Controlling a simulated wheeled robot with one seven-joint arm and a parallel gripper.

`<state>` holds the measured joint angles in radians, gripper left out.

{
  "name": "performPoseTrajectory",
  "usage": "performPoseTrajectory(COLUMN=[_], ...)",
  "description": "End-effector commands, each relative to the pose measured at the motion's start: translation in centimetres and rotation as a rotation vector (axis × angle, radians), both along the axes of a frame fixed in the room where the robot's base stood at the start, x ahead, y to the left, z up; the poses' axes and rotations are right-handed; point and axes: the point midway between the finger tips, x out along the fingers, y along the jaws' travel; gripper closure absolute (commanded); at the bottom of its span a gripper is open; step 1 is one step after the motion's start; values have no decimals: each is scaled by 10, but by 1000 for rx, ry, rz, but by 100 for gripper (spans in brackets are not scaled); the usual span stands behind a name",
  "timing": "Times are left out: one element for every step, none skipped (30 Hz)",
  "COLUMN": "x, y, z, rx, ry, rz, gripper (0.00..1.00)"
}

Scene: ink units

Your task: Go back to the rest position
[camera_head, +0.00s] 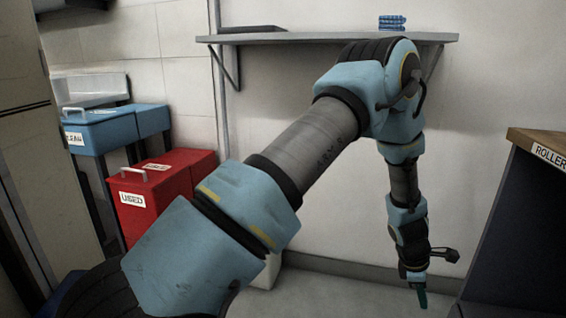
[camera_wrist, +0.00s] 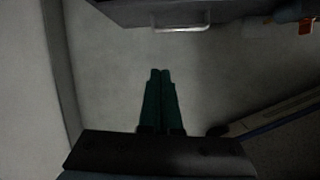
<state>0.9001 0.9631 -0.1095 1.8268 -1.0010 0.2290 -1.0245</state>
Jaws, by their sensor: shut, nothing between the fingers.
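My gripper (camera_head: 422,298) hangs at the end of my arm, pointing down at the floor, in the lower right of the head view. In the wrist view its two dark green fingers (camera_wrist: 160,74) lie side by side, shut and empty. Below them is bare floor (camera_wrist: 112,70). My blue and grey arm reaches up across the middle of the head view, bends at the elbow in front of the wall shelf, and drops down.
A shelf (camera_head: 290,38) holds a blue stack (camera_head: 392,22) and a dark flat item (camera_head: 252,29). A red bin labelled USED (camera_head: 150,205) and blue bins (camera_head: 95,135) stand left. A dark cabinet with a wooden top (camera_head: 545,138), labelled ROLLER, stands right. A drawer handle (camera_wrist: 181,28) shows in the wrist view.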

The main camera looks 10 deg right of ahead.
Motion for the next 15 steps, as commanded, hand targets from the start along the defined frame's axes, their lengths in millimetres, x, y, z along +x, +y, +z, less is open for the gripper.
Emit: performPoseTrajectory(x=[24,36,51,60,69,79,86,92,99,103,105,106,107,106,103], y=[22,36,57,73,90,113,131,150,176,195,215,241,261,280,305], z=[23,35,51,63,74,89,99,110,123,133,142,154,162,170,180], rx=[-5,-5,-2,1,6,14,22,31,46,58,70,90,105,121,142], ry=[-41,-68,-103,-128,-152,-186,-210,-233,-261,-283,-303,-327,-344,-359,-377], rz=[-43,-83,-138,-179,-221,-277,-318,-358,-415,-455,-496,-555,-596,-636,-691], gripper=[100,100,100,100,100,100,100,100,100,100,100,100,100,100,100])
